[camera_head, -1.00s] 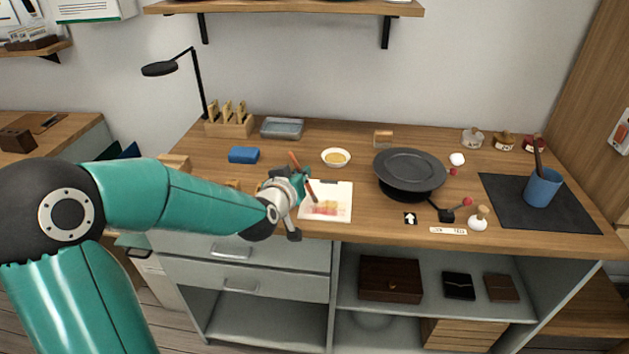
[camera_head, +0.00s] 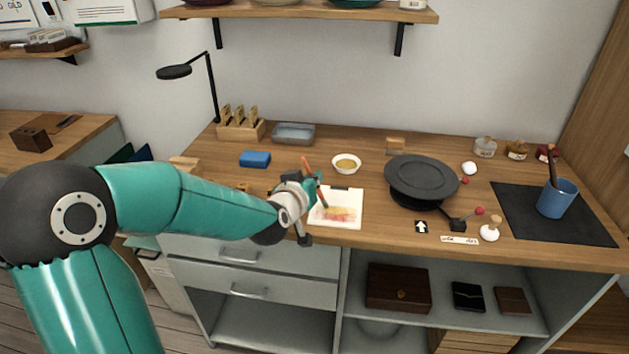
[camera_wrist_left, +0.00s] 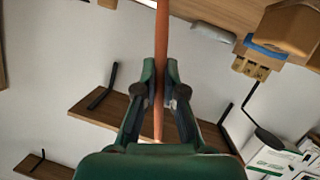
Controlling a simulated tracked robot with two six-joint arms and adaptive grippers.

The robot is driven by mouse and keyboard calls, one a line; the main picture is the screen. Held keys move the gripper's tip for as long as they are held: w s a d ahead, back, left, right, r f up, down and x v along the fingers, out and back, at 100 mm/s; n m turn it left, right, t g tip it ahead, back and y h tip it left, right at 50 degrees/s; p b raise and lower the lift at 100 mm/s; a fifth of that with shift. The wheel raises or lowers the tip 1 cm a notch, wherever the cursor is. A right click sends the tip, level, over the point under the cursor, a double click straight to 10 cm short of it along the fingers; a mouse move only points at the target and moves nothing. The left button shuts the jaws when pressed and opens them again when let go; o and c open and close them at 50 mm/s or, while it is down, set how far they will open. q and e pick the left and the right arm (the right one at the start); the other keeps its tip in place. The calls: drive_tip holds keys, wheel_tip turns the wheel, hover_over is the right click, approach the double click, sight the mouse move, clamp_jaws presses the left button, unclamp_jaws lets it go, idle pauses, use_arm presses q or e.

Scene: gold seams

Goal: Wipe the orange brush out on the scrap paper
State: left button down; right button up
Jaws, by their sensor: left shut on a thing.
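The orange brush (camera_head: 308,166) is held in my left gripper (camera_head: 317,184), tilted, with its upper end leaning left. In the left wrist view, the fingers (camera_wrist_left: 160,82) are closed on both sides of its orange handle (camera_wrist_left: 160,115). The scrap paper (camera_head: 350,196) lies on the bench just right of and below the gripper. It carries red, orange and yellow smears (camera_head: 338,214). The brush's lower end is over the paper's left part; I cannot tell whether it touches. My right gripper is out of view.
A bowl of gold powder (camera_head: 346,164) stands behind the paper. A dark round turntable (camera_head: 422,178) is to the right, and a blue block (camera_head: 255,159) to the left. A blue cup (camera_head: 557,200) with a brush stands on a dark mat (camera_head: 520,212) at far right.

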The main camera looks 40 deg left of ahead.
use_arm(q)
drive_tip(key=shift+w+d+p, duration=1.1)
drive_tip(key=shift+w+d, duration=0.75)
drive_tip(key=shift+d, duration=1.25)
drive_tip(key=shift+s+a+b, duration=1.4)
drive_tip(key=shift+a+b, duration=1)
drive_tip(key=shift+a, duration=2.25)
drive_tip(key=shift+w+d+f+p, duration=0.1)
drive_tip(key=shift+w+d+p, duration=0.35)
drive_tip(key=shift+d, duration=0.3)
drive_tip(key=shift+w+d+r+p, duration=0.1)
drive_tip(key=shift+w+d+p, duration=0.35)
drive_tip(key=shift+d, duration=0.25)
drive_tip(key=shift+w+d+f+p, duration=0.1)
drive_tip(key=shift+w+d+p, duration=0.3)
drive_tip(key=shift+d, duration=0.35)
drive_tip(key=w+d, duration=0.1)
drive_tip(key=w+d+p, duration=0.1)
drive_tip(key=d, duration=0.1)
drive_tip(key=shift+w+d, duration=0.15)
drive_tip(key=shift+d, duration=0.15)
